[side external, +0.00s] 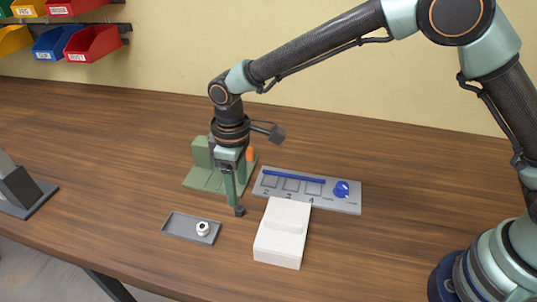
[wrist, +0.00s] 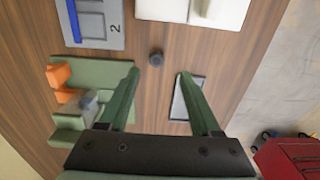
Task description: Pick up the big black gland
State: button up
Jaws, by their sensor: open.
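The big black gland (wrist: 156,58) shows in the wrist view as a small dark round piece on the bare wood, just beyond and between my fingertips. My gripper (wrist: 159,74) is open, with one green finger on each side and nothing between them. In the side external view my gripper (side external: 236,204) points down over the table between the green fixture and the white box. A small dark piece (side external: 239,211) shows at its fingertips there; I cannot tell whether it touches a finger.
A grey tray (side external: 178,226) holding a white ring-like part (side external: 203,228) lies in front left. A white box (side external: 281,242) and a grey numbered panel (side external: 345,204) with a blue rod and knob stand right. A green fixture (side external: 200,153) with an orange part is behind.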

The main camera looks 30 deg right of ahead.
aim_at(240, 208)
jog(key=shift+w+d+f, duration=0.1)
jog(key=shift+w+f, duration=0.1)
jog(key=shift+f, duration=1.55)
jog(key=shift+w+f, duration=0.15)
jog(key=shift+f, duration=1.6)
jog(key=shift+c, duration=0.3)
grip_shut()
